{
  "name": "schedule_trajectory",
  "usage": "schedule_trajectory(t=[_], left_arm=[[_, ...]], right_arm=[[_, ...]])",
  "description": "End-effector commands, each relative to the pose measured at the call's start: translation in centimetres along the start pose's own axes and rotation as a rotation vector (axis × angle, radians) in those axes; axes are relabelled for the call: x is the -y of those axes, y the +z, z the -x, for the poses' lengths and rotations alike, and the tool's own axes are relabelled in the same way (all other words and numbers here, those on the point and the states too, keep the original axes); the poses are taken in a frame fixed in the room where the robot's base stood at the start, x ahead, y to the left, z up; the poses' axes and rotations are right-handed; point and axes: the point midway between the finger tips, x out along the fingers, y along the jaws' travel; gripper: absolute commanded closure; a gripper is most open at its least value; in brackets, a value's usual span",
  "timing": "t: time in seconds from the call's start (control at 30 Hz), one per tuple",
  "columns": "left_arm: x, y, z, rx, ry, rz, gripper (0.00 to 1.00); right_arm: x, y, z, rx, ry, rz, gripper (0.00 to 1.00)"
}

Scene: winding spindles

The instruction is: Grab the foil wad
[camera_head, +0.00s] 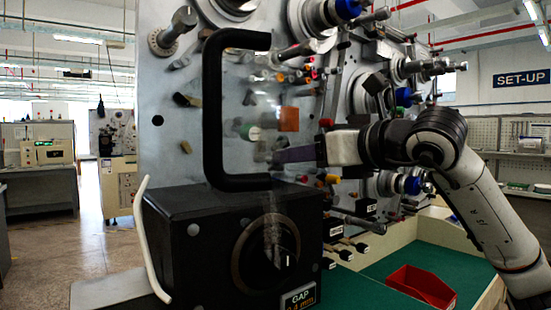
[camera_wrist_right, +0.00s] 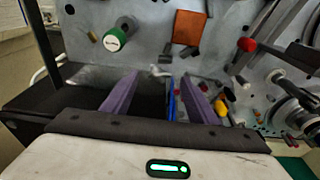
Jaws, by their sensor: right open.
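My right gripper (camera_head: 280,157) comes in from the right in the head view, its purple fingers pointing left at the machine's grey panel, behind the black handle. In the right wrist view the gripper (camera_wrist_right: 160,80) is open, with a clear gap between its fingers. A small crumpled, pale silvery piece (camera_wrist_right: 159,71), which looks like the foil wad, shows just beyond the fingertips, in line with the gap. I cannot tell whether it is touched. I cannot make the wad out clearly in the head view. My left gripper is not in view.
A black box with a dial (camera_head: 230,245) and a black handle (camera_head: 212,110) stand in front of the panel (camera_head: 165,95). A blue strip (camera_wrist_right: 171,100) shows between the fingers. An orange block (camera_wrist_right: 187,27) and a green-ended spool (camera_wrist_right: 115,39) sit nearby. A red bin (camera_head: 422,287) lies lower right.

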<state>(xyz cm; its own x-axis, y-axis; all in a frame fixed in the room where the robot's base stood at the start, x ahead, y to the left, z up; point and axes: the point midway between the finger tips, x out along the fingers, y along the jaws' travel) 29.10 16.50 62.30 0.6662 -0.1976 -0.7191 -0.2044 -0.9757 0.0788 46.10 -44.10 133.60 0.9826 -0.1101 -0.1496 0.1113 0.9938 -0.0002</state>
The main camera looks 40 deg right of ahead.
Motion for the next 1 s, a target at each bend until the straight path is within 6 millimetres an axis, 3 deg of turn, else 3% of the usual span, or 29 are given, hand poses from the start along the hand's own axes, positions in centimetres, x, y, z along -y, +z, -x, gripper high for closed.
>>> schedule_trajectory(t=[0.4,0.7,0.97,1.0], left_arm=[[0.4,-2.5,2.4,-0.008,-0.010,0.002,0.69],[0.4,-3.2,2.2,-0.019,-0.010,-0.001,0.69],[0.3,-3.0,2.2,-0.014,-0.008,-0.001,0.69],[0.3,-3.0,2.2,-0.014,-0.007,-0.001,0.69]], right_arm=[[0.1,0.5,-4.9,-0.001,0.002,-0.003,0.47],[0.1,0.1,-5.5,0.001,0.001,0.000,0.47],[0.1,0.1,-5.5,0.000,0.001,0.000,0.89],[0.1,0.1,-5.5,0.001,0.001,0.000,0.90]])
